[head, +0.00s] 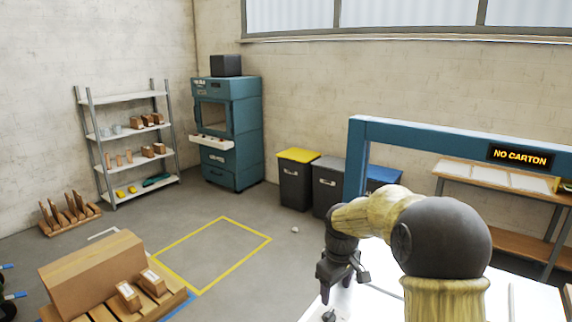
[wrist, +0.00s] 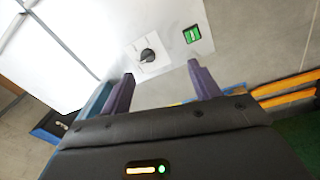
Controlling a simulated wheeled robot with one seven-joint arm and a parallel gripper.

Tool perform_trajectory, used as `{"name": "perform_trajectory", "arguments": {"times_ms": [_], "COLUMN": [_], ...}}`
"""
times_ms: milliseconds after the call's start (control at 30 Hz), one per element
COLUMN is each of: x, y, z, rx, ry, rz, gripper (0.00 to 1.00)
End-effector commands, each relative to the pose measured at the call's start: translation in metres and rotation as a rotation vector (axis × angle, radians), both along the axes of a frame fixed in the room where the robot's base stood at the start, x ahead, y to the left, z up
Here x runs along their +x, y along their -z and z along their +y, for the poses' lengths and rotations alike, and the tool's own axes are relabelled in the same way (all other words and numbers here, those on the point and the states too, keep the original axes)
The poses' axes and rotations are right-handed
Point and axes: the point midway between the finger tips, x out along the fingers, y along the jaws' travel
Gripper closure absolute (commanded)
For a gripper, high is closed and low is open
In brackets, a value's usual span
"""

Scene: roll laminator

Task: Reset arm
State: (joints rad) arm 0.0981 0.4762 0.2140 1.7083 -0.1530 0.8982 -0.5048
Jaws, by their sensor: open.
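My gripper (head: 335,291) hangs from my yellow and black arm at the lower right of the head view. In the wrist view my gripper (wrist: 163,78) shows two dark purple fingers spread apart with nothing between them. Beyond the fingertips lies a white machine panel with a black rotary knob (wrist: 148,56) and a green lit switch (wrist: 192,34). The fingers are apart from the knob as far as I can tell. In the head view the white machine top (head: 386,259) lies under and beside the gripper, with a small dark knob (head: 329,315) below it.
A blue frame (head: 430,137) with a "NO CARTON" sign (head: 520,156) spans the machine behind my arm. Bins (head: 296,180) stand behind it. A pallet with cartons (head: 95,268) is at lower left. The yellow-outlined floor area (head: 215,254) is clear.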

Motion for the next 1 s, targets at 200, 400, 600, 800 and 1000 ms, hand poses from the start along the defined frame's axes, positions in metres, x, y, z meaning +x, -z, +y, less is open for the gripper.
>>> {"name": "perform_trajectory", "arguments": {"times_ms": [200, 400, 600, 800, 1000], "x": [-0.066, -0.131, -0.193, -0.215, -0.214], "y": [0.004, 0.013, 0.024, 0.029, 0.03], "z": [-0.006, -0.014, -0.022, -0.024, -0.024], "rx": [0.02, 0.056, 0.102, 0.121, 0.12], "ry": [0.202, 0.408, 0.606, 0.679, 0.679], "rz": [-0.051, -0.099, -0.143, -0.157, -0.156], "gripper": [0.38, 0.38, 0.38, 0.38, 0.38]}}
